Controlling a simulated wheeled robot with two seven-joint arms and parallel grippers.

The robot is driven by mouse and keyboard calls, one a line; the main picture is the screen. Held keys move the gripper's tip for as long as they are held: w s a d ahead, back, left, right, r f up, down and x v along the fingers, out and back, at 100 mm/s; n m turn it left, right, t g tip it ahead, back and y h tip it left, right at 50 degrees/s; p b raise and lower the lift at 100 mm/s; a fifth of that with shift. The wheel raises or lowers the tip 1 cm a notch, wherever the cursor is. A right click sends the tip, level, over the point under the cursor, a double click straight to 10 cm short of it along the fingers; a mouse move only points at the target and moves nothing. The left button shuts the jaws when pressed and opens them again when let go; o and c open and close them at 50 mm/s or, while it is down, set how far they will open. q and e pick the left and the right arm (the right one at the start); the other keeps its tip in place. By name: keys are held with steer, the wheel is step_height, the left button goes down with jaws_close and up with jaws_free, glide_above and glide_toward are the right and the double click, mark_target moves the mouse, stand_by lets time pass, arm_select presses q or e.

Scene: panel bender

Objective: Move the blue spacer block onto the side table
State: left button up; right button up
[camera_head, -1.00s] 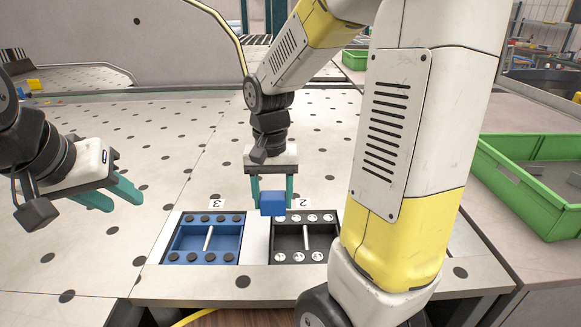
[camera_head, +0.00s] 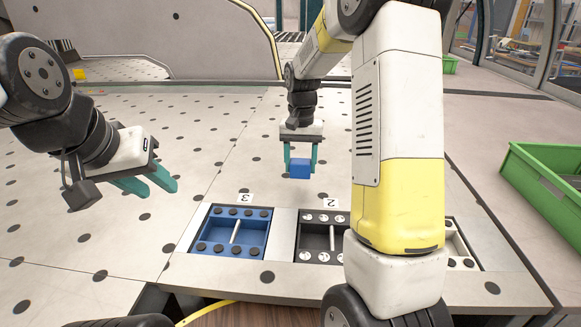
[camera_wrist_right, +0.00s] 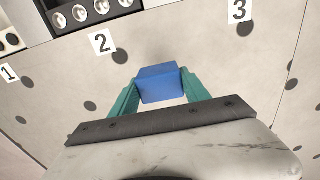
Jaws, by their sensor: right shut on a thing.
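The blue spacer block (camera_head: 300,168) is a small blue box held between the teal fingers of my right gripper (camera_head: 301,160). It is above the perforated table, beyond the numbered trays. In the right wrist view the block (camera_wrist_right: 161,84) sits between both fingertips of the right gripper (camera_wrist_right: 160,92), with bare table behind it. My left gripper (camera_head: 150,186) is at the left over the table, its two teal fingers apart and nothing between them. I cannot tell which surface is the side table.
A blue tray (camera_head: 203,242) marked 3 and a dark tray (camera_head: 312,255) marked 2 sit at the table's front edge. Another tray (camera_head: 470,262) is partly hidden by my right arm. A green bin (camera_head: 545,185) stands at the right. The perforated table (camera_head: 215,140) is largely clear.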

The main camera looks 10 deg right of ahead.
mark_target(300, 175)
steer(key=shift+f, duration=1.75)
steer(key=shift+f, duration=0.15)
steer(key=o, duration=1.4)
steer(key=shift+o, duration=0.2)
step_height(300, 175, up, 12)
steer(key=shift+s+r, duration=0.1)
steer(key=shift+r, duration=0.05)
steer(key=s+a+r+n+t+y, duration=0.1)
steer(key=s+r+n+t, duration=0.1)
steer(key=s, duration=1)
steer(key=s+a+r+n+t+y, duration=0.1)
steer(key=s+r+t, duration=0.2)
steer(key=s, duration=0.9)
steer(key=shift+s+a+r+n+t, duration=0.2)
steer(key=shift+r+n+t, duration=0.2)
steer(key=shift+t, duration=0.2)
